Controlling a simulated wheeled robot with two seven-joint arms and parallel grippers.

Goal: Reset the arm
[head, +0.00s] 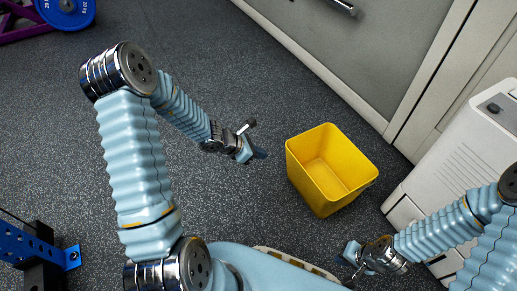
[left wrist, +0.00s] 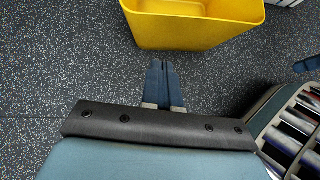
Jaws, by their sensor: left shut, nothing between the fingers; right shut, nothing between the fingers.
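My left arm comes in from the left in the head view, bent at the elbow. My left gripper (head: 258,153) is shut and empty above the floor, a little left of a yellow bin. In the left wrist view the blue fingers of my left gripper (left wrist: 163,68) lie together with nothing between them. My right arm comes in from the lower right. My right gripper (head: 347,257) is shut and empty, below the bin in the picture and close to my own base.
The open yellow bin (head: 316,183) stands on the dark speckled floor and looks empty; its side also shows in the left wrist view (left wrist: 185,32). A white appliance (head: 455,150) stands at right, a cabinet (head: 375,50) behind. Blue weight plate (head: 68,8) lies far left.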

